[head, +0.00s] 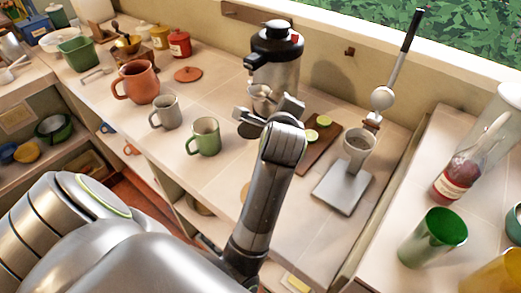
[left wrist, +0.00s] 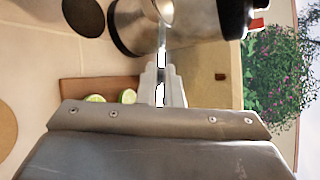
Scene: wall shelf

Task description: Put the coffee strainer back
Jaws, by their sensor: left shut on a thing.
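The coffee strainer (head: 261,92) shows as a small metal bowl in front of the black-topped steel flask (head: 276,72). In the left wrist view its rounded bowl (left wrist: 165,8) is cut by the top edge, and its thin handle (left wrist: 162,45) runs down between the fingers. My left gripper (head: 268,112) is shut on that handle, above the counter. I cannot tell whether the strainer touches the flask. The flask also shows in the left wrist view (left wrist: 200,28). My right gripper is not in view.
A green mug (head: 204,137) and a grey mug (head: 165,112) stand left of the gripper. A board (head: 316,149) with cut limes lies to its right. A cup (head: 357,150) stands on a square base (head: 342,187) further right. A dark wall hook (head: 349,51) is bare.

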